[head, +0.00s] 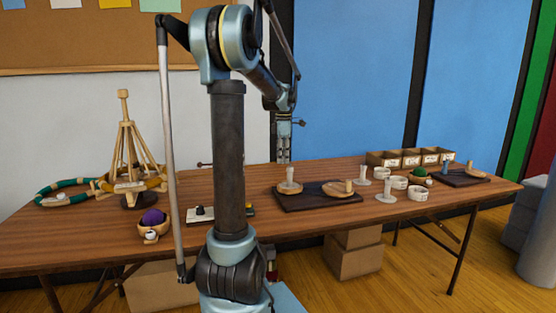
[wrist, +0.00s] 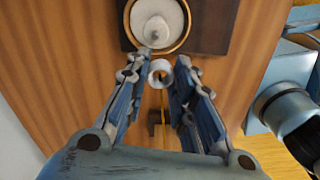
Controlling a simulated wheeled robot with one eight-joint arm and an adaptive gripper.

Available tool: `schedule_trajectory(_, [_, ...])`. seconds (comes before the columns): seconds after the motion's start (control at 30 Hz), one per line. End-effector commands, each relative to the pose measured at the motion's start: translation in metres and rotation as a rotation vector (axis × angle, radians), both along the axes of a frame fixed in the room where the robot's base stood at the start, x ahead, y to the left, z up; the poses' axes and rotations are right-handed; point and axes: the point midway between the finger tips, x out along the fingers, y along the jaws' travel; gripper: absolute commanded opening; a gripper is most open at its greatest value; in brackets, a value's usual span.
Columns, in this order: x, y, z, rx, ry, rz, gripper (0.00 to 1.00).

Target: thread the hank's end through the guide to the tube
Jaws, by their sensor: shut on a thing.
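In the wrist view my gripper (wrist: 163,64) is shut on a small white ring-shaped end piece (wrist: 161,74), held between its fingertips. A thin yellow strand (wrist: 162,105) runs from it down the picture. A brown hooked piece (wrist: 154,119), perhaps the guide, lies beside the strand; whether the strand passes through it I cannot tell. In the head view my gripper (head: 284,154) hangs above the table behind that tube. A wooden stand (head: 124,153) carries a yellowish hank.
A green hank (head: 50,191) lies at far left, near a bowl with a purple ball (head: 153,217). The dark board (head: 310,204) bears two wooden discs. To the right are loose white tubes (head: 386,188), labelled rings (head: 417,193), a box row (head: 380,159) and a second dark board (head: 457,180).

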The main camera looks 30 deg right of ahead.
Motion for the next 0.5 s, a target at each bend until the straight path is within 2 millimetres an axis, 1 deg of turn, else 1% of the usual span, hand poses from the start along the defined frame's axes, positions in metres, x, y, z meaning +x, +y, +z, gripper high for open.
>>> schedule_trajectory(0.5, [-0.001,-0.029,0.005,0.000,0.000,-0.002,0.16])
